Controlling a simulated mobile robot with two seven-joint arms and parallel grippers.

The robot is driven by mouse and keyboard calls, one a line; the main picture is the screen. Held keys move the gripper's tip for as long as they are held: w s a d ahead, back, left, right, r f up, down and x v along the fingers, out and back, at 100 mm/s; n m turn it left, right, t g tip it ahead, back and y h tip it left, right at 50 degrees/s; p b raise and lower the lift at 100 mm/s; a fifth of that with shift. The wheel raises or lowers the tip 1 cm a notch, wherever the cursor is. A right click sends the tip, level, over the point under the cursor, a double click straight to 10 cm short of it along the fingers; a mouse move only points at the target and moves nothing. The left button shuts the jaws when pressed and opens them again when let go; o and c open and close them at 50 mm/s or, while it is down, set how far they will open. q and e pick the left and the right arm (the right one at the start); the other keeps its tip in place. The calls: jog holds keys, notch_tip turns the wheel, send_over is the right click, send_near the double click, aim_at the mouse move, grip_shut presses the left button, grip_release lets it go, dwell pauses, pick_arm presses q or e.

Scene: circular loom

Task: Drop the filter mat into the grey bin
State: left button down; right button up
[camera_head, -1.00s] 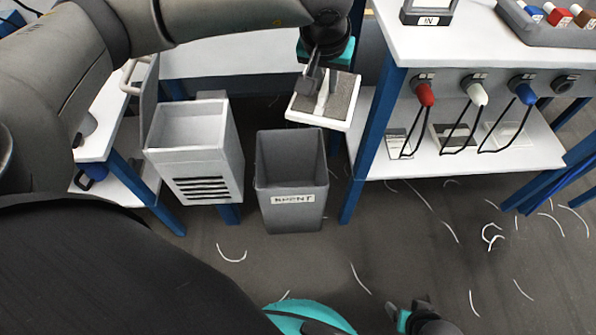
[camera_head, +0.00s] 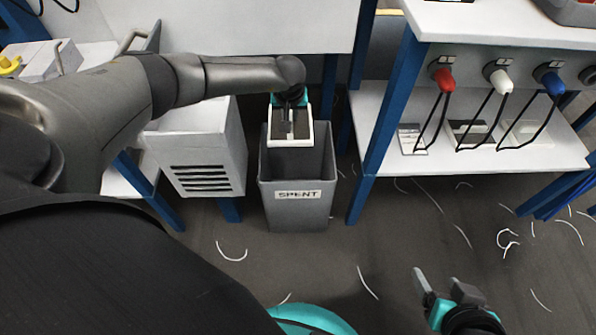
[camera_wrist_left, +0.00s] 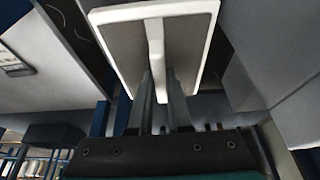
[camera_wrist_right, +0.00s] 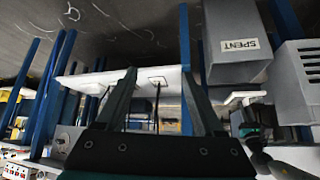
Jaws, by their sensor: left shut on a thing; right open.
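The filter mat (camera_head: 303,141), a dark grey pad in a white frame with a white middle bar, is held by my left gripper (camera_head: 288,132) over the opening of the grey bin. My left gripper is shut on the mat's middle bar, which shows in the left wrist view (camera_wrist_left: 155,40). The grey bin (camera_head: 297,208), labelled SPENT, stands on the floor with its mouth up. The mat hides part of its opening, and I cannot tell whether the mat touches the rim. My right gripper (camera_head: 436,281) is open and empty above the floor at the lower right.
A light grey slotted container (camera_head: 200,180) stands left of the bin. A white bench with a lower shelf (camera_head: 480,165) on blue legs is at the right, with red, white and blue plugs and black cables. White strands (camera_head: 367,283) lie on the dark floor.

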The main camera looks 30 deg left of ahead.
pick_arm(q)
jog(key=shift+f+b, duration=0.3)
jog(key=shift+f, duration=0.15)
jog(key=shift+f+b, duration=0.45)
jog(key=shift+f, duration=0.05)
jog(key=shift+f+b, duration=0.3)
jog(key=shift+f, duration=0.05)
jog(key=shift+f+b, duration=0.45)
jog(key=shift+f, duration=0.1)
jog(key=shift+f+b, duration=0.4)
jog(key=shift+f, duration=0.1)
jog(key=shift+f+b, duration=0.4)
jog(key=shift+f, duration=0.05)
pick_arm(e)
jog(key=w+a+r+t+y, duration=0.1)
jog(key=a+r+t+y, duration=0.2)
jog(key=a+t, duration=0.4)
jog(key=shift+w+a+t+y, duration=0.35)
jog(key=shift+w+t+y, duration=0.05)
jog(key=shift+t+y, duration=0.2)
pick_arm(q)
jog(key=c, duration=0.8)
grip_release()
